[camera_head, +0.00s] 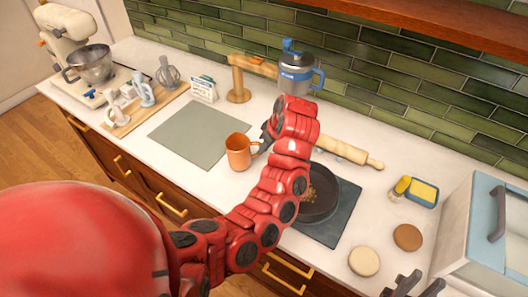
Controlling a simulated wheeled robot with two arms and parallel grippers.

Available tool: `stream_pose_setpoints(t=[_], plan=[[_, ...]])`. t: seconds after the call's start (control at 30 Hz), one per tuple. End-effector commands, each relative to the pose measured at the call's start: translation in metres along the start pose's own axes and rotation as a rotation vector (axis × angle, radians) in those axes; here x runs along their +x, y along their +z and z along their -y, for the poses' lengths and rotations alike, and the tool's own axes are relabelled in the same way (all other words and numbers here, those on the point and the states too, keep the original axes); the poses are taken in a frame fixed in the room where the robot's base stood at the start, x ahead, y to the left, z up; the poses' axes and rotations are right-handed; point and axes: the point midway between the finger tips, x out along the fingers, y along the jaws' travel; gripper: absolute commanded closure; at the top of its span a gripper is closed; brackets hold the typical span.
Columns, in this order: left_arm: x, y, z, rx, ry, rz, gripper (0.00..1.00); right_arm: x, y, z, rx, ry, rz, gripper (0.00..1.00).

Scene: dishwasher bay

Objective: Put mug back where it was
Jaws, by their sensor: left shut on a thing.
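The orange mug (238,152) is upright at the right edge of the grey-green mat (200,133), with its handle towards the right. I cannot tell whether its base touches the counter. My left gripper (265,139) is shut on the mug's handle side; the red wrist hides part of the fingers. My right gripper (427,280) shows only as dark fingers at the bottom right edge; they are apart, with nothing seen between them.
A dark pan (318,200) sits on a dark slab, partly behind my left arm. The mat is clear.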

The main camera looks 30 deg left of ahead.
Motion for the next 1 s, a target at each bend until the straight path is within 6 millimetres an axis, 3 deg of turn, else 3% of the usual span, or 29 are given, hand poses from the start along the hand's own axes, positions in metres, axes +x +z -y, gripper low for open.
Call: stream_pose_setpoints(t=[0.1,0.43,0.47,0.63,1.0], plan=[[0.012,0.005,0.002,-0.001,-0.005,0.002,1.00,0.014,-0.002,-0.001,0.000,0.000,0.000,0.67],[0.019,0.008,0.000,-0.002,0.001,-0.001,1.00,0.007,-0.001,0.000,0.000,0.000,0.000,0.67],[0.019,0.008,0.000,-0.002,0.001,-0.001,0.83,0.007,-0.001,0.000,0.000,0.000,0.000,0.67],[0.018,0.007,0.000,-0.002,0.000,-0.001,0.55,0.008,-0.001,0.000,0.000,0.000,0.000,0.67],[0.013,0.006,0.000,-0.002,0.001,-0.002,0.55,0.010,-0.002,-0.001,0.000,0.000,0.000,0.67]])
